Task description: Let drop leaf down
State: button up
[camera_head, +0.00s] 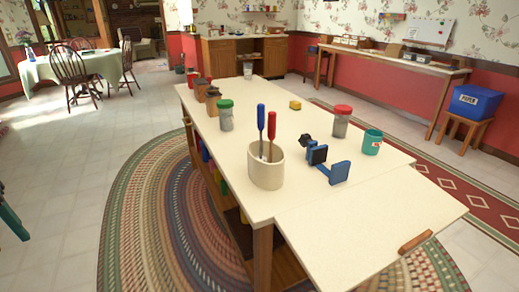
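The drop leaf (365,225) is the pale panel at the near right end of the long worktable (218,152). It looks raised, about level with the tabletop, with a thin seam between them. A short wooden handle (415,242) is at its outer edge. The top of the leaf is bare. What holds the leaf up underneath is hidden. My gripper is not in view.
Near the seam stand a cream crock (266,170) with red and blue handled tools, a blue clamp-like tool (318,155), a teal can (372,142) and a red-lidded jar (341,121). A braided rug (155,215) lies below. Floor at the left is mostly clear.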

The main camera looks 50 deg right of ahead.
aim_at(342, 240)
jog(key=k+l+z, duration=0.2)
jog(key=z, duration=0.25)
jog(key=k+l+z, duration=0.15)
jog(key=l+z, duration=0.3)
